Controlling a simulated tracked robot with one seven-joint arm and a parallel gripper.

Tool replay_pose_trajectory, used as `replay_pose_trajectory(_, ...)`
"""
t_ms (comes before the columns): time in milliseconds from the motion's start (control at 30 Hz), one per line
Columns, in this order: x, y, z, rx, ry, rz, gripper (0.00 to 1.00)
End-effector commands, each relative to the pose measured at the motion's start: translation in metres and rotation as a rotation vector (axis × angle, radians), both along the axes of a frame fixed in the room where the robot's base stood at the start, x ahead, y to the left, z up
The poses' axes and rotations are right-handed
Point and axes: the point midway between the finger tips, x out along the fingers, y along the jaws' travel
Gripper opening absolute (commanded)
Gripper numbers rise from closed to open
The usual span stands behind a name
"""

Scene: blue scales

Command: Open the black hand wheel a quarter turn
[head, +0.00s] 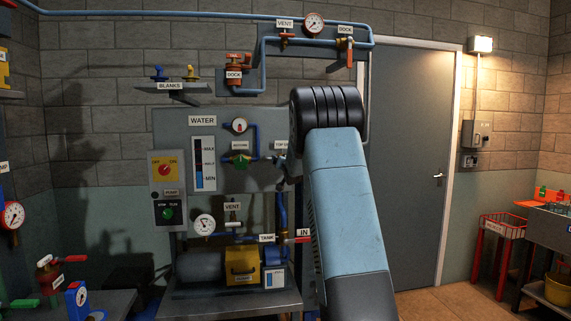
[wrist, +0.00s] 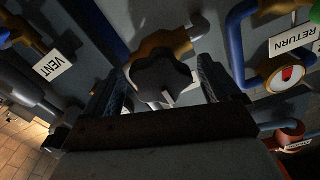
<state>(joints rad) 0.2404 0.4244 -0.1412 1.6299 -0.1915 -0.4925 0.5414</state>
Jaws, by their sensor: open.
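The black hand wheel (wrist: 162,75), dark and lobed, sits on a brass valve body (wrist: 160,43) in the middle of the wrist view. My gripper (wrist: 161,85) is open, with one finger to the left of the wheel and one to the right. Gaps show between the wheel and both fingers, so I see no grip on it. How deep the wheel sits between the fingers is hard to tell. In the head view my arm hides the gripper, and I cannot make out the black wheel there.
A blue pipe with a gauge (wrist: 287,76) and a RETURN label (wrist: 294,41) is close on the right of the wrist view. The head view shows the WATER panel (head: 220,130) left of my arm and a grey door (head: 410,150) right.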

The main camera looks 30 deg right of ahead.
Motion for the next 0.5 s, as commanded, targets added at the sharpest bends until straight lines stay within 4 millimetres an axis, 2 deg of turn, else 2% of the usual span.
replay_pose_trajectory(200, 0.013, -0.004, 0.0, 0.0, -0.001, 0.0, 0.9)
replay_pose_trajectory(500, 0.015, -0.005, 0.0, 0.0, -0.001, -0.001, 0.9)
